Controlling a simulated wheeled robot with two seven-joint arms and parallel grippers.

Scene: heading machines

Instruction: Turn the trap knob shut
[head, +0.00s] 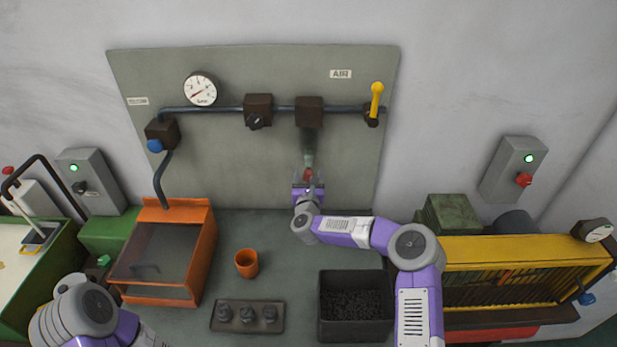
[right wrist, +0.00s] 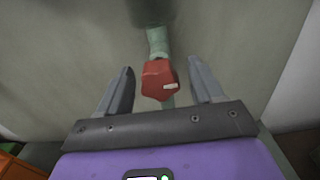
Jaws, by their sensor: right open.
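The trap knob is a red faceted knob with a white mark (right wrist: 157,78). It sits at the lower end of a pale green stem (right wrist: 157,42) in the right wrist view. In the head view the knob (head: 308,174) shows small and partly covered by my right gripper (head: 308,188), below the dark brown block (head: 309,110) on the panel. In the right wrist view my right gripper (right wrist: 160,82) is open, with one finger on each side of the knob and a visible gap to both. My left gripper is out of view.
The grey panel (head: 230,65) stands right behind the knob, carrying pipes, a gauge (head: 201,89) and a yellow lever (head: 376,98). Below on the bench are an orange hood (head: 205,240), an orange cup (head: 246,264) and a black bin (head: 355,330).

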